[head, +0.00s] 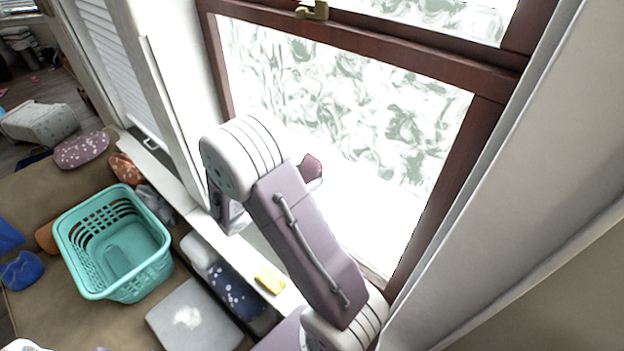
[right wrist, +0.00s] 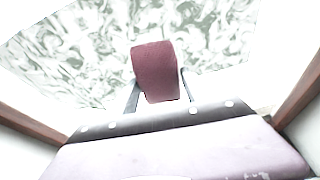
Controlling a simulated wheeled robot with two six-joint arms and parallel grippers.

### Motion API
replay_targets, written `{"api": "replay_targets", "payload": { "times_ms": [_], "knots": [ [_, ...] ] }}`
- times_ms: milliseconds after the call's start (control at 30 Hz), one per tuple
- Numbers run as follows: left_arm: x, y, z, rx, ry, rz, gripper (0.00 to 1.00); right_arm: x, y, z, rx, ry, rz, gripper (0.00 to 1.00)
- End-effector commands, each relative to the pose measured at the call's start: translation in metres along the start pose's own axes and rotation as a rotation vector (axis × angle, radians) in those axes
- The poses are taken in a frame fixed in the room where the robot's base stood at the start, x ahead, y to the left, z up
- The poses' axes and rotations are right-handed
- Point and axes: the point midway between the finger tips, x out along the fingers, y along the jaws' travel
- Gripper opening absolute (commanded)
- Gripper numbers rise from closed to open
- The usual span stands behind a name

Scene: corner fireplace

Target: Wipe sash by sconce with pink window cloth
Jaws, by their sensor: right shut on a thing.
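The window sash (head: 488,100) has a dark red-brown frame. Grey-green swirling smears (head: 345,95) cover much of its glass, while the lower part looks plain white. The pink window cloth (head: 312,168), a dusky pink pad, is in front of the lower glass, partly behind my right arm. In the right wrist view, my right gripper (right wrist: 160,92) is shut on the cloth (right wrist: 154,68), with one finger at each side. The smears fill the glass beyond it. I cannot tell whether the cloth touches the glass. My left gripper is out of view. No sconce shows.
A teal basket (head: 150,262) stands on the brown seat at left, with cushions around it. A yellow item (head: 270,279) lies on the sill below the window. A grey square cushion (head: 190,318) lies in front. A pale curtain (head: 500,190) hangs at right.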

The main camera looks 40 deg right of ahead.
Motion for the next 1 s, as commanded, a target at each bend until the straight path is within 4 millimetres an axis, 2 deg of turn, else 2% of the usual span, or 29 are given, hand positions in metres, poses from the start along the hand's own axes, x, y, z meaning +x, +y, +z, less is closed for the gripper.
{"api": "replay_targets", "payload": {
  "times_ms": [233,500,767,1000],
  "knots": [
    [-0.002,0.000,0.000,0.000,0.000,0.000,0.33,0.000,0.007,0.001,0.001,-0.002,0.002,0.24],
    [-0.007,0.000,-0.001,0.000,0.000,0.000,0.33,-0.001,0.034,-0.002,0.001,-0.002,0.002,0.24],
    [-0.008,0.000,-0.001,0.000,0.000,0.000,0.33,-0.001,0.040,-0.003,0.001,-0.001,0.002,0.24],
    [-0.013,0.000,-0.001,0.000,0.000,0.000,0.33,0.000,0.065,-0.005,0.001,-0.001,0.002,0.24]
  ]
}}
